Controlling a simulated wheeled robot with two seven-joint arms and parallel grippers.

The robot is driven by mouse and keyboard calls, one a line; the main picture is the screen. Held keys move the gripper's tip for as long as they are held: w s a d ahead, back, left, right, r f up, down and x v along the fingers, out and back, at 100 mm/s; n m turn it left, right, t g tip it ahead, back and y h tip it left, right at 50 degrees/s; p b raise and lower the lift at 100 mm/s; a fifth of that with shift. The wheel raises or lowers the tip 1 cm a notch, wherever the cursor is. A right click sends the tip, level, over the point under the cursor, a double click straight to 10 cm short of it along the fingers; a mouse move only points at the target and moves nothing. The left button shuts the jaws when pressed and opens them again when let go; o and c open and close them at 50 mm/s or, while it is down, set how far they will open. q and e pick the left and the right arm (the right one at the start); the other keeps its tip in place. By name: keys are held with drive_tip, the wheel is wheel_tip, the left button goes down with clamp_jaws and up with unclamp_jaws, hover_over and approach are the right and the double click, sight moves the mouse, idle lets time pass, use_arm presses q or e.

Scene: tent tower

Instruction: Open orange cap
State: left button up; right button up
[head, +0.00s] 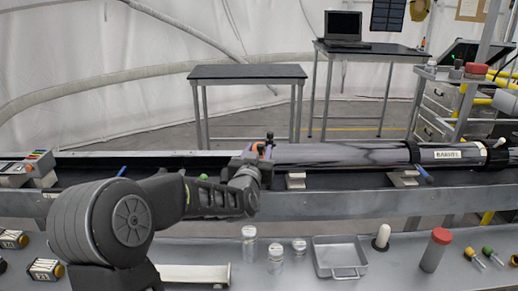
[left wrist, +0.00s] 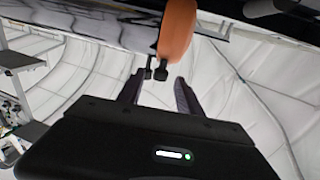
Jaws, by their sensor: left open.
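The orange cap (left wrist: 178,32) sits on the end of a long barrel in the left wrist view. The barrel (head: 345,154) carries a "BARREL" label and lies along the rail in the head view. The cap (head: 257,148) is mostly hidden there by my left gripper (head: 266,146), which is at the barrel's left end. In the left wrist view my left gripper (left wrist: 158,92) is open, with its two fingers apart and nothing held between them. The cap is just beyond the fingertips; I cannot tell whether they touch it. My right gripper is not in view.
On the front bench stand glass jars (head: 275,258), a metal tray (head: 338,257) and a red-capped container (head: 436,249). The rail (head: 320,204) runs across in front of me. A small black table (head: 247,73) and a laptop (head: 342,29) are behind.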

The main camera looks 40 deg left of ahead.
use_arm(q)
drive_tip(key=shift+w+a, duration=0.2)
drive_tip(key=shift+w, duration=0.25)
drive_tip(key=shift+c, duration=0.2)
clamp_jaws()
idle(0.9)
